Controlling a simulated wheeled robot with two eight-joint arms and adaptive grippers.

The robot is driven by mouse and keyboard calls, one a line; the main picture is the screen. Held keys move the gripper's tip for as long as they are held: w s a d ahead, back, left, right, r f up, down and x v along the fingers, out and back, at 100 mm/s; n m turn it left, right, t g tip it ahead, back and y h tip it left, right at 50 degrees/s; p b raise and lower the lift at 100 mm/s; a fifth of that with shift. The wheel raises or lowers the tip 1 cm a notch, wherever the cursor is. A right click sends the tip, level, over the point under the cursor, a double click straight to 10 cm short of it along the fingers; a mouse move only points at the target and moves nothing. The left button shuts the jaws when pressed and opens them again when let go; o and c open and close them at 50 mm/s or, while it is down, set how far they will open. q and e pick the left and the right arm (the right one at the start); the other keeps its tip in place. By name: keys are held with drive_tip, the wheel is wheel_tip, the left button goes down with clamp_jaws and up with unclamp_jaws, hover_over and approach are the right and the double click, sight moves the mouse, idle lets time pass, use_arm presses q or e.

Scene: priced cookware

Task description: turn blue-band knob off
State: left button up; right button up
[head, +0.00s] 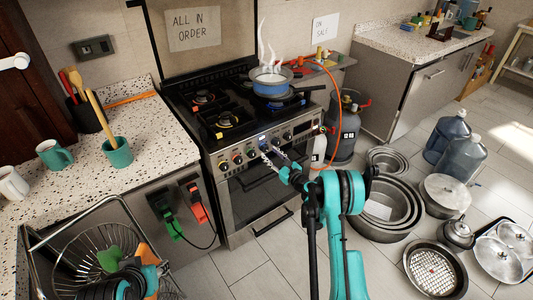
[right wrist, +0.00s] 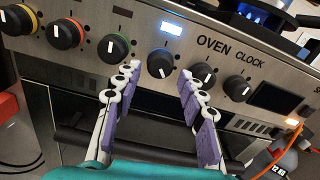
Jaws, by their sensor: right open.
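The blue-band knob (right wrist: 160,63) is a dark round knob with a white pointer mark, on the steel front panel of the stove. In the right wrist view it stands between the fingertips of my right gripper (right wrist: 159,76). The gripper is open, with one purple-padded finger on each side; I cannot tell whether either touches the knob. In the head view the right gripper (head: 269,158) reaches the stove front and partly hides the knobs there.
Green-band (right wrist: 113,48), red-band (right wrist: 66,33) and yellow-band (right wrist: 18,18) knobs are to the left; plain knobs (right wrist: 203,75) are close right. A steaming blue pot (head: 271,81) stands on the stove (head: 208,135). Large pots (head: 385,205) sit on the floor at right.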

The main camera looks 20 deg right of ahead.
sight(266, 150)
drive_tip(key=shift+b+x, duration=0.4)
drive_tip(key=shift+x, duration=1.45)
drive_tip(key=shift+c, duration=0.4)
drive_tip(key=c, duration=0.8)
